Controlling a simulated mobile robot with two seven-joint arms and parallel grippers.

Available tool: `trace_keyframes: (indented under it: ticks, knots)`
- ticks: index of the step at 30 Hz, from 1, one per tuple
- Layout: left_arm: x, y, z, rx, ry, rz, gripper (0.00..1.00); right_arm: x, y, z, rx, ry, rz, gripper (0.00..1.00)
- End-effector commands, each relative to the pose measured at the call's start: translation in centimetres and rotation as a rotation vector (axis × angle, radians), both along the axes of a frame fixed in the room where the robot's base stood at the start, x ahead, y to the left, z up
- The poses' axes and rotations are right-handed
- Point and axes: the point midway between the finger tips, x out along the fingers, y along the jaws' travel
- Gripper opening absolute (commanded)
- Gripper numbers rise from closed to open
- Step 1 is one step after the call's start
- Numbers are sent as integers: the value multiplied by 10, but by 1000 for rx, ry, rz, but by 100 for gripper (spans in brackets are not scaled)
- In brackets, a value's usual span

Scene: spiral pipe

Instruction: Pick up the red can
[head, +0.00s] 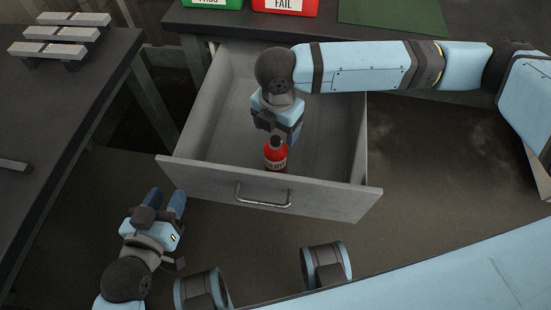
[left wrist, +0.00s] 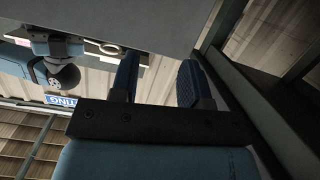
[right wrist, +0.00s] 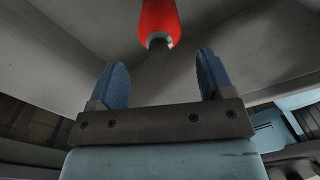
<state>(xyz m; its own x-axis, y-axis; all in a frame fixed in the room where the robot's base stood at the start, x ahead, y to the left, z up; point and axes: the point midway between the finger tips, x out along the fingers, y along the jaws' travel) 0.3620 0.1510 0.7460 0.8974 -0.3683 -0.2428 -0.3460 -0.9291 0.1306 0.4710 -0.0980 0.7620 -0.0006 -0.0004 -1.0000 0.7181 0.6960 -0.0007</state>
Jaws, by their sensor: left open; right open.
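The red can (head: 275,155) has a dark top and a pale label. It stands upright inside the open grey drawer (head: 330,196), near its front panel. In the right wrist view the red can (right wrist: 160,20) shows at the top, beyond the fingertips and roughly centred between them. My right gripper (head: 284,136) is open above the can, pointing down into the drawer; it also shows in the right wrist view (right wrist: 160,78). No contact with the can shows. My left gripper (head: 176,203) is open and empty, outside the drawer at its front left; its fingers show in the left wrist view (left wrist: 157,80).
A green bin (head: 212,3) and a red bin marked FAIL (head: 284,6) stand on the table above the drawer. A dark table (head: 60,110) with several grey metal parts (head: 60,33) is at left. The drawer walls surround the can.

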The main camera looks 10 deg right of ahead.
Motion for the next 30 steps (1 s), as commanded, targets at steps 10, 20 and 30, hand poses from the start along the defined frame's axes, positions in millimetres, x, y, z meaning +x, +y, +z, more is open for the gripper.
trace_keyframes:
  ticks: [10,20,30]
  knots:
    - [8,-17,37,-107,-175,-33,43,-1,3,-48,-1,-1,-1,74]
    - [8,-18,42,-117,-189,-36,43,-2,4,-50,1,-1,0,67]
    - [8,-18,41,-117,-187,-36,43,-1,4,-50,1,-1,0,0]
